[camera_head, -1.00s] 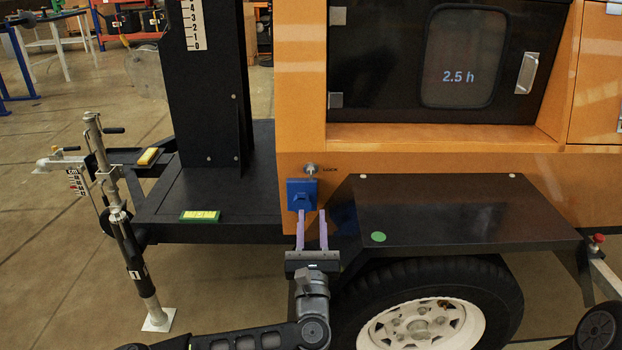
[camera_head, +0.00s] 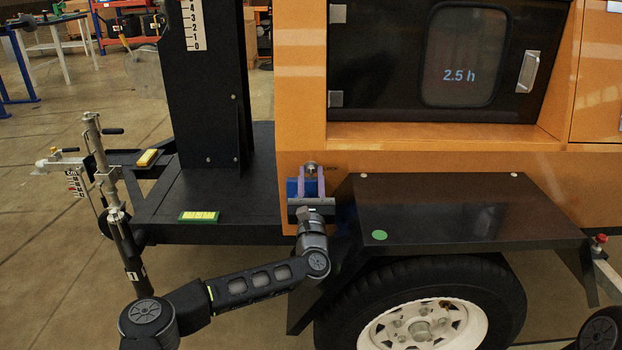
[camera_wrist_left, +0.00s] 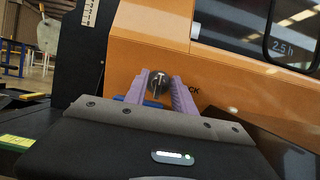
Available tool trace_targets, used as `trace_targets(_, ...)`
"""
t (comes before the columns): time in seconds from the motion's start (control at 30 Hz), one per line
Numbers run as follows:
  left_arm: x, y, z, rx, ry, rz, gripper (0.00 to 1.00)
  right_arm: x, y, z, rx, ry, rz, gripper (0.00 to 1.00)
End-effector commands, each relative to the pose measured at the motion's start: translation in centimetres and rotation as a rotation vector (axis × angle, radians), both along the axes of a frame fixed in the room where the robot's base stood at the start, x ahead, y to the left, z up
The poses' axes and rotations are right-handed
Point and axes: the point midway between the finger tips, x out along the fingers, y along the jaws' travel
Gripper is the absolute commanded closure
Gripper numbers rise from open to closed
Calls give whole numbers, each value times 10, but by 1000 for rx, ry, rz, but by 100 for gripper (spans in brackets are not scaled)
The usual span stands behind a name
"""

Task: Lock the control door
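The round metal lock (camera_head: 311,169) sits on the orange panel below the control door (camera_head: 400,70), beside a partly covered "LOCK" label. It also shows in the left wrist view (camera_wrist_left: 158,82), between the fingers. My left gripper (camera_head: 311,170) has its two purple fingers apart, one on each side of the lock; I cannot tell whether they touch it. A blue block (camera_head: 292,188) on the panel is partly hidden behind the gripper. The control door is dark, with a window reading "2.5 h" and a silver handle (camera_head: 528,72), and looks closed. My right gripper is not in view.
A black fender (camera_head: 450,210) over the wheel (camera_head: 425,325) juts out just right of my left gripper. The black trailer deck (camera_head: 170,205) with a yellow-green label (camera_head: 199,216) lies left. A jack stand (camera_head: 115,200) stands further left.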

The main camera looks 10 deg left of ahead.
Motion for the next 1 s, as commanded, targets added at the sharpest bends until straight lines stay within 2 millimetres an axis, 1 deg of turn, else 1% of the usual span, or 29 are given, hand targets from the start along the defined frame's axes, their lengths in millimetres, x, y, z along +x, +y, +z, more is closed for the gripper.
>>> trace_targets(0.2, 0, 0, 0, 0, 0, 0, 69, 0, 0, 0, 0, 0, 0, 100)
trace_targets(0.23, 0, 0, 0, 0, 0, 0, 71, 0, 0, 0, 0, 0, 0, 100)
trace_targets(0.6, 0, 0, 0, 0, 1, 0, 100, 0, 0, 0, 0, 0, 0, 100)
trace_targets(1.0, 0, 0, -1, 5, 2, 1, 100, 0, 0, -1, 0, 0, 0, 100)
